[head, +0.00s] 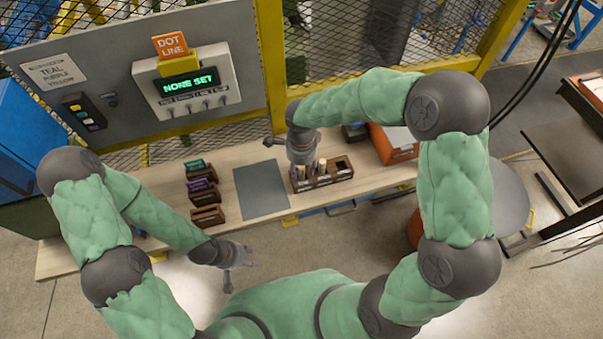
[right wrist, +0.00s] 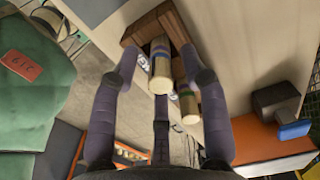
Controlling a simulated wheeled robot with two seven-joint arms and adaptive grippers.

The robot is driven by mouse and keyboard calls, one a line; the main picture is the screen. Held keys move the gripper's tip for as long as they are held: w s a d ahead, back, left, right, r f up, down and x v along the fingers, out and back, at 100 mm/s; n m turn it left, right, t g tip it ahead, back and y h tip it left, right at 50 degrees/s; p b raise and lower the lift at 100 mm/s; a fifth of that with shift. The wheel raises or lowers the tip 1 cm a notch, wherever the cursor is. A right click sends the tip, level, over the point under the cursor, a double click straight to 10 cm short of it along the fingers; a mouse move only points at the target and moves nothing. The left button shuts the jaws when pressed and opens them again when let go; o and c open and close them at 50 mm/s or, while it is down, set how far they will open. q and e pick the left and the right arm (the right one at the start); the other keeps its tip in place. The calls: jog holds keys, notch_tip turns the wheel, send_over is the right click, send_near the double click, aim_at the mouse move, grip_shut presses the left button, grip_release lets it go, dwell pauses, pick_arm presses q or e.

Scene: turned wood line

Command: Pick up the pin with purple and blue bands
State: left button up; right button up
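The pin with purple and blue bands (right wrist: 161,72) is pale wood and stands in the wooden rack (right wrist: 140,30). A second pin with a green band (right wrist: 188,104) stands beside it. The rack also shows in the head view (head: 342,177), with pale pin tops in it. My right gripper (right wrist: 165,82) is open, with its fingers spread around the banded pin; I see gaps between the pin and the side fingers. In the head view my right gripper (head: 302,165) is over the rack's left end. My left gripper (head: 240,262) is open and empty in front of the bench.
Several small bins (head: 203,192) stand at the left of the bench (head: 235,225), beside a grey mat (head: 261,189). An orange box (head: 393,146) stands right of the rack. A panel (head: 189,86) behind reads "NONE SET". Mesh fencing runs along the back.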

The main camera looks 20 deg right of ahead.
jog(key=c, duration=0.6)
jog(key=shift+r, duration=0.15)
jog(key=shift+r, duration=0.25)
notch_tip(320, 180, up, 3)
jog(key=shift+d+f, duration=0.1)
jog(key=s+d+r, duration=0.2)
jog(key=s+r, duration=0.1)
jog(key=s, duration=0.1)
jog(key=s+d+r+p, duration=0.1)
jog(key=s+d+r, duration=0.4)
jog(key=s+r, duration=0.1)
jog(key=s, duration=0.1)
jog(key=shift+s+d+r+p, duration=0.2)
jog(key=shift+s+d+p, duration=0.1)
jog(key=shift+p, duration=0.05)
